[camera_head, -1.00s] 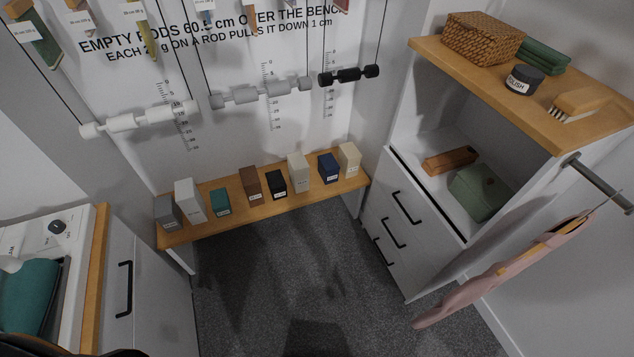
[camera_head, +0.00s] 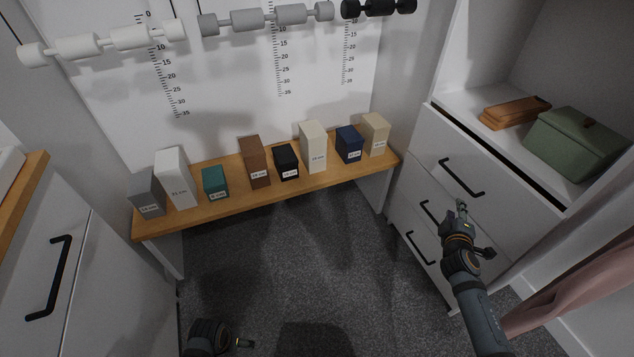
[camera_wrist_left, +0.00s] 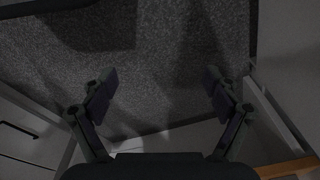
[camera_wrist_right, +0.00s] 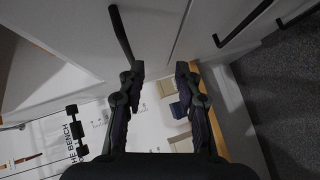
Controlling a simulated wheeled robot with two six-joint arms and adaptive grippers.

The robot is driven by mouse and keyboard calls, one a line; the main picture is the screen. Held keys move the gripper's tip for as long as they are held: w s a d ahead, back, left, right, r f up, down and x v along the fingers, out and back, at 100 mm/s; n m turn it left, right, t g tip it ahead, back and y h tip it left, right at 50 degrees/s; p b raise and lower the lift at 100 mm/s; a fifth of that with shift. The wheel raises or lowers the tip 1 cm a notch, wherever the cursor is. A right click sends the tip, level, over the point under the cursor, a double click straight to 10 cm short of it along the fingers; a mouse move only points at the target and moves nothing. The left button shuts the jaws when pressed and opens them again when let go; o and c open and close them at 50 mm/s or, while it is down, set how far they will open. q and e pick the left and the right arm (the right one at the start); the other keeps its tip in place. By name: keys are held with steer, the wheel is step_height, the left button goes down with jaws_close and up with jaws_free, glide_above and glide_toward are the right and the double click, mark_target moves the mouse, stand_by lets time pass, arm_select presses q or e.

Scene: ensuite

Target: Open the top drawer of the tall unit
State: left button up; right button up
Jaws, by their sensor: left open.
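The tall unit (camera_head: 490,225) is white and stands at the right in the head view. Its top drawer (camera_head: 515,190) looks shut and has a black bar handle (camera_head: 462,178). That handle shows at upper left in the right wrist view (camera_wrist_right: 121,38). My right gripper (camera_head: 462,207) is open and empty, just below the top handle and in front of the drawer fronts; in the right wrist view (camera_wrist_right: 160,72) one finger overlaps the handle's end, and I cannot tell if they touch. My left gripper (camera_wrist_left: 161,80) is open and empty over the carpet.
Two lower handles (camera_head: 430,212) (camera_head: 419,248) sit below. A green box (camera_head: 575,145) and a wooden item (camera_head: 515,112) lie on the shelf above the drawers. A bench (camera_head: 235,200) with several labelled blocks stands at the back. Pink cloth (camera_head: 570,290) hangs at right. The carpet (camera_head: 270,270) is clear.

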mark_target(458, 178)
steer(key=shift+n+t+h, duration=0.3)
steer(key=shift+n+t, duration=0.1)
steer(key=shift+t, duration=0.3)
steer(key=w+d+b, duration=0.1)
steer(key=w, duration=0.2)
steer(key=w+d+r+b, duration=0.1)
steer(key=w, duration=0.2)
steer(key=w+d+r+b, duration=0.1)
steer(key=w, duration=0.3)
steer(key=shift+w+r, duration=0.1)
steer(key=shift+r, duration=0.05)
arm_select(q)
step_height(458, 178, up, 6)
steer(key=d, duration=0.1)
steer(key=shift+w+d+r, duration=0.15)
steer(key=shift+d, duration=0.2)
arm_select(e)
steer(key=shift+w+d, duration=0.2)
steer(key=shift+w, duration=0.1)
jaws_close()
